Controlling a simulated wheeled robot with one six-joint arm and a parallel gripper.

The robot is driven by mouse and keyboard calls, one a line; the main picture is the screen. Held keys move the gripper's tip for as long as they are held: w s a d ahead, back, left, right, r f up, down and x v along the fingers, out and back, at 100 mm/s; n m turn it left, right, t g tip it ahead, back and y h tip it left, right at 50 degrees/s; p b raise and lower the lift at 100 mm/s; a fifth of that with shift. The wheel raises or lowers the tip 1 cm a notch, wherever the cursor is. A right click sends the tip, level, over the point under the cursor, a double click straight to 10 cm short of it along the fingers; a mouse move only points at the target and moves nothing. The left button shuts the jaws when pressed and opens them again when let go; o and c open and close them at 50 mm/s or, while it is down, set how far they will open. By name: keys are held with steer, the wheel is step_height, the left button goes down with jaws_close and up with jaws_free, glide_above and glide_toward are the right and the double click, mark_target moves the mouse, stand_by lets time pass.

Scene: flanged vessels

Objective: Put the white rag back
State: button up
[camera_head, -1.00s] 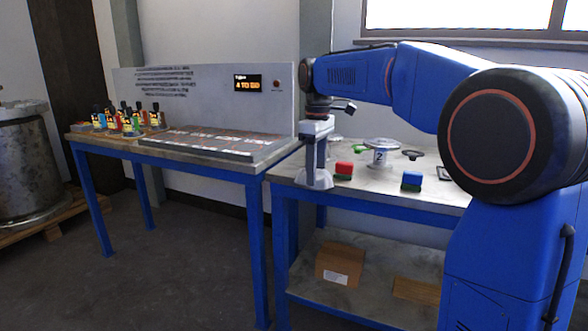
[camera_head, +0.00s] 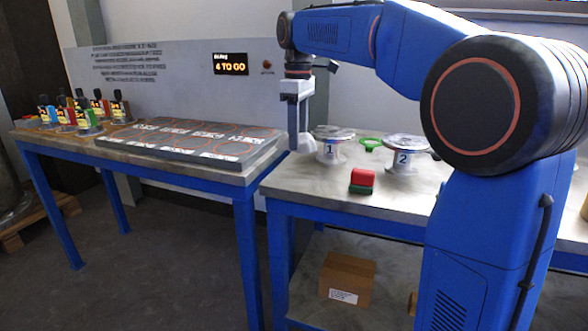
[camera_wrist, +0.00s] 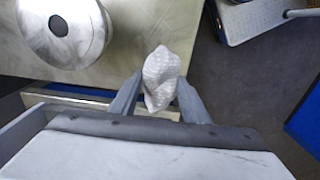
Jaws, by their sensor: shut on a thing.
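The white rag (camera_wrist: 160,80) is a crumpled, textured cloth pinched between the two fingertips of my gripper (camera_wrist: 158,92) in the wrist view. In the head view my gripper (camera_head: 303,143) hangs at the left end of the right-hand table (camera_head: 300,183), left of the vessel marked 1 (camera_head: 331,146). The wrist view shows the rag beside the table's edge, with dark floor to its right. A round metal flange (camera_wrist: 62,30) is at upper left there. Whether the rag touches anything below is hard to tell.
A vessel marked 2 (camera_head: 402,155), a green ring-shaped item (camera_head: 370,144) and a red and green block (camera_head: 361,181) stand on the right-hand table. The left table holds a marked board (camera_head: 190,140) and several coloured items (camera_head: 80,112). A gap separates the tables.

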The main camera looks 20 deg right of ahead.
step_height(320, 180, down, 9)
stand_by(0.5)
steer(key=o, duration=1)
step_height(320, 180, up, 12)
steer(key=shift+r, duration=0.1)
steer(key=s+d+f+m+t, duration=0.1)
steer(key=s+d+f+m, duration=0.1)
steer(key=s+f, duration=0.6)
steer(key=s+d+f+m+t, duration=0.2)
steer(key=s+f+m, duration=0.3)
steer(key=s+f, duration=0.4)
steer(key=s+d+f+m+t, duration=0.1)
steer(key=s+d+f+m, duration=0.2)
steer(key=s+f, duration=0.6)
steer(key=shift+s+f+m+t, duration=0.1)
steer(key=shift+s+m+t, duration=0.1)
steer(key=shift+s, duration=1.7)
steer(key=shift+s+f+m+t, duration=0.1)
steer(key=shift+s+m+t, duration=0.1)
steer(key=shift+s, duration=1.65)
